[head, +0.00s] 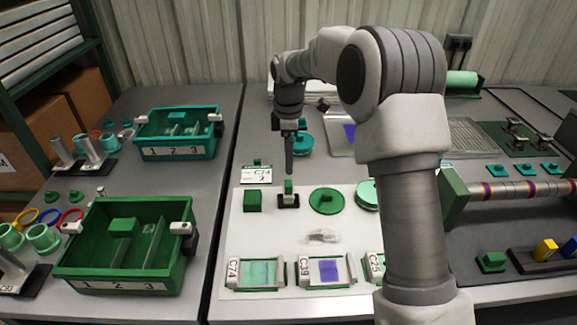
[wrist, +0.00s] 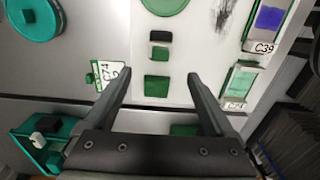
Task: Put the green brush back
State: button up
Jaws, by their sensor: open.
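A small upright green piece (head: 288,186) on a black base (head: 289,201) stands on the white board; it may be the green brush, but I cannot tell for sure. In the wrist view a small green block (wrist: 159,53) beside a black one (wrist: 160,36) seems to be the same pair. A square green block (head: 253,201) lies to its left; it also shows in the wrist view (wrist: 157,86). My gripper (head: 289,172) points down above and behind the small piece. In the wrist view its fingers (wrist: 159,76) are apart, with nothing held.
The white board (head: 245,245) also bears a round green lid (head: 326,201) and framed cards with green and violet panels. A green bin (head: 120,286) and a teal bin (head: 178,153) stand on the left table, across a gap. My arm hides part of the board's right side.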

jog(key=s+d+r+m+t, duration=0.1)
jog(key=s+d+r+m, duration=0.3)
jog(key=s+r, duration=0.4)
jog(key=s+d+r+m+t, duration=0.25)
jog(key=s+r+m, duration=0.25)
jog(key=s+r, duration=0.25)
jog(key=s+d+m+t, duration=0.1)
jog(key=s+m, duration=0.3)
jog(key=s, duration=0.5)
jog(key=s+d+f+m+t, duration=0.1)
jog(key=s+d+m, duration=0.3)
jog(key=s, duration=0.4)
jog(key=shift+s+f+m, duration=0.15)
jog(key=shift+s+m, duration=0.2)
jog(key=shift+m, duration=0.15)
jog(key=shift+d, duration=0.1)
notch_tip(320, 180, up, 12)
jog(key=p, duration=1.2)
